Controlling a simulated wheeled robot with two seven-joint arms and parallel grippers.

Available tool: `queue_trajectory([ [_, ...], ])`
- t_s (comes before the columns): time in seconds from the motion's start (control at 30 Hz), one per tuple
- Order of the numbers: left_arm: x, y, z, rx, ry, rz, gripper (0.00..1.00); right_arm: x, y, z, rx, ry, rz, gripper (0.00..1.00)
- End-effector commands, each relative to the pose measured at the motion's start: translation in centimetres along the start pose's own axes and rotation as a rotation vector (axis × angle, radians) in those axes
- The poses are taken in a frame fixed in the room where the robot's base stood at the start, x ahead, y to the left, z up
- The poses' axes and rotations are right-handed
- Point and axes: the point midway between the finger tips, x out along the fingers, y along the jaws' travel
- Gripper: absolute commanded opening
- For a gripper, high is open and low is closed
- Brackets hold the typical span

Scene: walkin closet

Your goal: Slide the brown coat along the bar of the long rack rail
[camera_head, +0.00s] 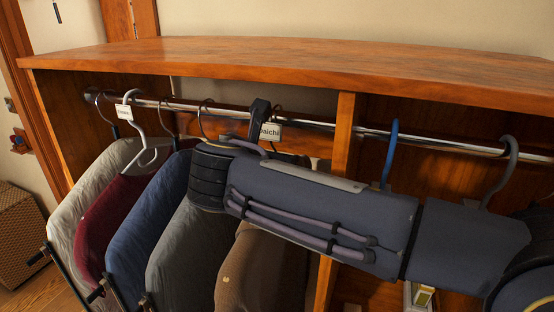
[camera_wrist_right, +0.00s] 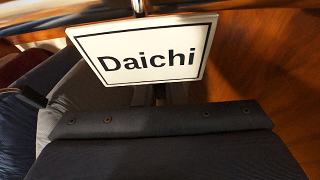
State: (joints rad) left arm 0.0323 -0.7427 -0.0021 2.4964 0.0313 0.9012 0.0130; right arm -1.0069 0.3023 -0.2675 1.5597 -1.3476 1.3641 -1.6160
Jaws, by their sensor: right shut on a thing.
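The brown coat (camera_head: 250,268) hangs under the long rack rail (camera_head: 185,106), at the right end of the row of garments and partly behind my right arm. My right gripper (camera_head: 260,110) is at the rail, shut on the coat's hanger hook, though the arm and tag hide much of the grip. A white tag reading "Daichi" (camera_head: 270,131) is right beside the fingers; it fills the upper middle of the right wrist view (camera_wrist_right: 148,52). My left gripper is not in view.
Grey (camera_head: 180,258), blue (camera_head: 148,215), maroon (camera_head: 112,215) and pale (camera_head: 82,195) garments hang to the left. An empty white hanger (camera_head: 140,130) hangs by another tag. A wooden divider (camera_head: 343,125) stands to the right; blue (camera_head: 390,150) and grey (camera_head: 505,170) hooks hang beyond it.

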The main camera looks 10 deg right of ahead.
Motion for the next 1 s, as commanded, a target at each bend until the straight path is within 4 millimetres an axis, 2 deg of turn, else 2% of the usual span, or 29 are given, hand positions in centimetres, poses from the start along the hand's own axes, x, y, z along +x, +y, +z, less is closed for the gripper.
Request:
queue_trajectory([
  [0.37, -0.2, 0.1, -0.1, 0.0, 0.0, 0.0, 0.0, -0.2, 0.2, 0.4, 0.005, -0.006, 0.003, 0.0],
  [1.0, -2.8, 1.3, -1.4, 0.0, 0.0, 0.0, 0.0, -0.2, 4.4, 0.6, 0.006, -0.006, 0.002, 0.0],
])
